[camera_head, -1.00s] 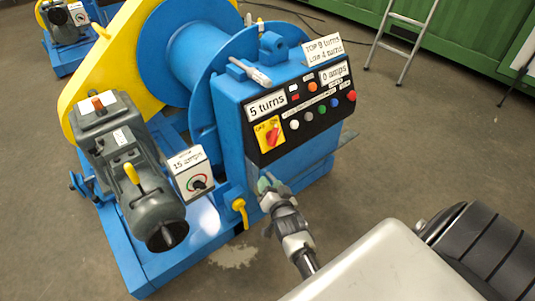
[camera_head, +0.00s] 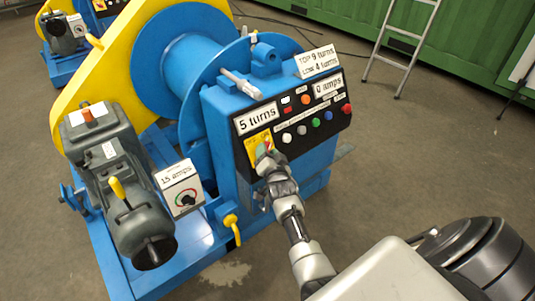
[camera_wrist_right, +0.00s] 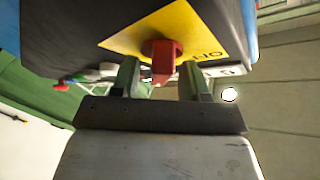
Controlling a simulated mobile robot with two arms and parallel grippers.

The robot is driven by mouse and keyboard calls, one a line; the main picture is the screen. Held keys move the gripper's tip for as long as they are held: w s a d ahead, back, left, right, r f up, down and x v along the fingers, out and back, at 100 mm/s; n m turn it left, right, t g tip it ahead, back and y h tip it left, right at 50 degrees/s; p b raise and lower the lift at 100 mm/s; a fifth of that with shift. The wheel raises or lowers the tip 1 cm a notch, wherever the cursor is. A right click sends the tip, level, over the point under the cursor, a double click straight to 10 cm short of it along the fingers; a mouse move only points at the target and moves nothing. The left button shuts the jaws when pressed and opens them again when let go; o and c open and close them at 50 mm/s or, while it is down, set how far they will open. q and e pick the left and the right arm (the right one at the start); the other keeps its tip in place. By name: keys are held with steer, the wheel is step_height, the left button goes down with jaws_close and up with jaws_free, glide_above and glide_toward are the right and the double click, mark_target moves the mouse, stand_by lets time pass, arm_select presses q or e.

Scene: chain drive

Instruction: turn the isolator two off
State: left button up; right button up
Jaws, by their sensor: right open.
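The isolator is a red rotary knob on a yellow OFF/ON plate (camera_head: 257,139) on the blue winch's control panel. In the head view my right gripper (camera_head: 266,158) is at the plate and covers most of the knob. In the right wrist view the red knob (camera_wrist_right: 162,60) stands between the two fingers of the open gripper (camera_wrist_right: 160,80), with a gap at each side. I cannot read a number on the isolator. My left gripper is not in view.
The black panel (camera_head: 330,128) carries coloured buttons right of the isolator and a "5 turns" display above. A white 15 amps box (camera_head: 178,185) and a yellow-handled valve (camera_head: 231,222) are lower left. A ladder (camera_head: 408,45) stands behind.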

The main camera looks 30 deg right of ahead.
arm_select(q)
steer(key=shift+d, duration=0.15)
arm_select(e)
steer(key=shift+c, duration=0.5)
jaws_close()
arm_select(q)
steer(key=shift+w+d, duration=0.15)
